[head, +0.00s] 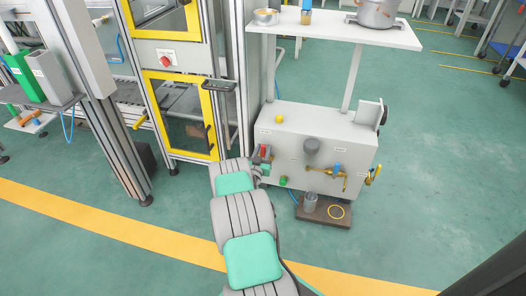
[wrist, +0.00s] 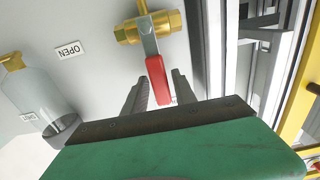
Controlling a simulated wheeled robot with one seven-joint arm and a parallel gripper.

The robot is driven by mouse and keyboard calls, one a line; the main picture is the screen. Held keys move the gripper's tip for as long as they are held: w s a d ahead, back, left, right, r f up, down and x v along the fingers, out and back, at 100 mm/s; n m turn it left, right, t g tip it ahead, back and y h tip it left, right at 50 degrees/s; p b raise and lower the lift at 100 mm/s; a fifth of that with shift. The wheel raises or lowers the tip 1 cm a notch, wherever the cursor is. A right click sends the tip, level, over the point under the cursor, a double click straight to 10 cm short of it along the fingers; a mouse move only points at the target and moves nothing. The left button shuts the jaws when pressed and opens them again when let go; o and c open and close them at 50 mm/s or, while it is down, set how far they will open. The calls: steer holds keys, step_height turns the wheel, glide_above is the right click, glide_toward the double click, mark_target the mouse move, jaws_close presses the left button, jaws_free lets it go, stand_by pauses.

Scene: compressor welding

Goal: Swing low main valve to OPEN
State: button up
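The low main valve shows in the wrist view as a brass body (wrist: 128,32) with a lever whose grip is red (wrist: 157,80). The lever points from the brass body toward my gripper. My gripper (wrist: 160,84) is open, with one grey finger on each side of the red grip; I cannot tell whether either finger touches it. An OPEN label (wrist: 70,50) is on the grey panel, left of the valve and upside down in this view. In the head view the red lever (head: 265,151) is at the left end of the grey cabinet (head: 290,130), and my arm largely hides my gripper.
A grey cylinder (wrist: 32,98) with a brass fitting is left of the lever in the wrist view. A yellow-framed enclosure (head: 165,85) stands close left of the cabinet. Brass pipework (head: 325,173) is on the cabinet front. Floor to the right (head: 450,170) is clear.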

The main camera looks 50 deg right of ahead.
jaws_close()
steer(key=shift+s, duration=0.1)
stand_by(0.9)
